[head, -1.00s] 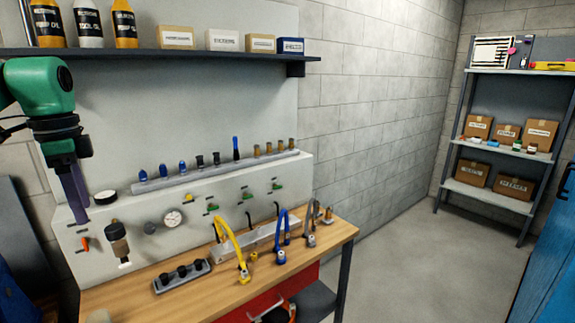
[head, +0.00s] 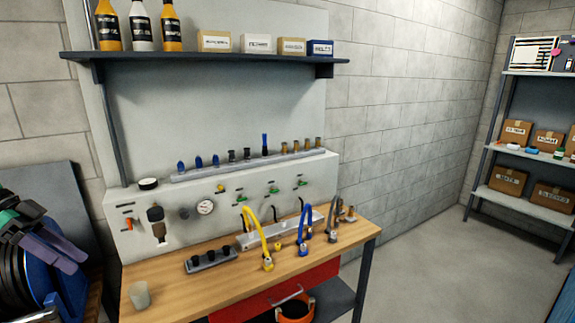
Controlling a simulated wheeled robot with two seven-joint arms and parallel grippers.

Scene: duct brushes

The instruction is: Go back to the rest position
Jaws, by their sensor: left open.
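My left gripper (head: 62,248) is at the far left edge of the head view, with purple fingers that are apart and nothing seen between them. It is left of the workbench (head: 165,283), clear of the bench top, in front of a blue round object (head: 62,290). Part of my left arm is cut off by the picture edge. My right gripper does not show. On the bench stand yellow (head: 254,237), blue (head: 304,230) and grey (head: 334,218) curved hose-like pieces, upright.
A pale cup (head: 139,295) stands at the bench's left front corner. A black block (head: 210,260) with several dark pegs lies on the bench. A wall shelf (head: 210,57) holds bottles and boxes. Grey floor (head: 430,270) is free to the right, before a shelving rack (head: 515,205).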

